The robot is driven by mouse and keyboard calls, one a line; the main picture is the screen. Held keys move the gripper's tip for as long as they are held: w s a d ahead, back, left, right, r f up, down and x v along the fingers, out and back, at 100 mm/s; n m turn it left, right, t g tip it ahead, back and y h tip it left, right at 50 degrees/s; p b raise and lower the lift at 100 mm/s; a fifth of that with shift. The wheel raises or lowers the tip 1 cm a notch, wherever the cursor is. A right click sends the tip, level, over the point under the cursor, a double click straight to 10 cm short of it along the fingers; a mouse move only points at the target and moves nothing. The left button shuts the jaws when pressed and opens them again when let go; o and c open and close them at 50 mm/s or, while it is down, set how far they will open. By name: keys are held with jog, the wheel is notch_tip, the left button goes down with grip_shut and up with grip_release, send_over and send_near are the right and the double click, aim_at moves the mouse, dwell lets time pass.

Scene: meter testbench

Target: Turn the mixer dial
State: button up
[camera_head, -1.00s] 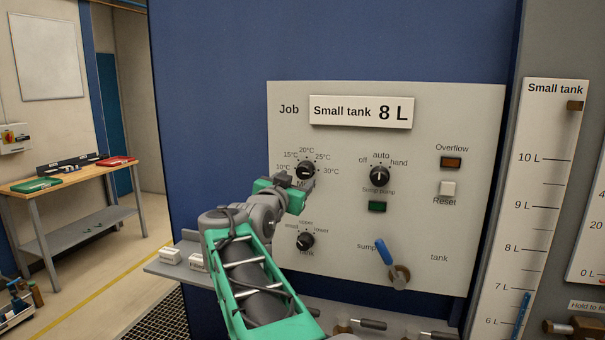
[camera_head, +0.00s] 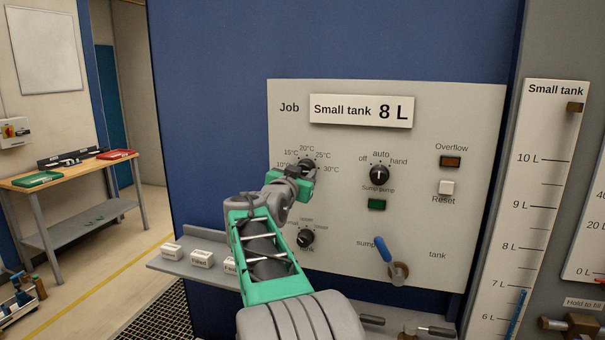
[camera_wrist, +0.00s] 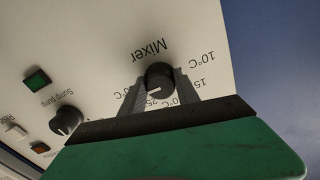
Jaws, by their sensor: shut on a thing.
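The mixer dial (camera_head: 307,164) is a round black knob on the pale panel (camera_head: 440,120), ringed by temperature marks from 10°C to 30°C. In the head view my gripper (camera_head: 303,172) covers its lower part. In the wrist view the dial (camera_wrist: 158,78), with a white pointer line, stands between my two grey fingers (camera_wrist: 160,88), under the upside-down word Mixer. The fingers are shut on its sides. The pointer's exact mark is hard to read, since the fingers hide some numbers.
On the same panel are the sump pump knob (camera_head: 380,174), a tank knob (camera_head: 306,237) below my wrist, a green button (camera_head: 377,204) and a blue-handled lever (camera_head: 384,250). A shelf with white blocks (camera_head: 201,259) juts out at lower left.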

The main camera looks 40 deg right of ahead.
grip_shut()
jog(key=shift+f+n+b, duration=0.1)
jog(key=shift+n+b, duration=0.2)
jog(key=shift+n, duration=0.2)
jog(key=shift+n+b, duration=0.45)
jog(key=shift+n, duration=0.55)
jog(key=n, duration=0.3)
jog(key=shift+d+n+b, duration=0.1)
jog(key=shift+n+b, duration=0.2)
jog(key=shift+b, duration=0.05)
jog(key=n, duration=0.5)
jog(key=shift+s, duration=0.1)
jog(key=n+p, duration=0.1)
jog(key=n, duration=0.5)
jog(key=shift+r, duration=0.2)
jog(key=shift+p, duration=0.3)
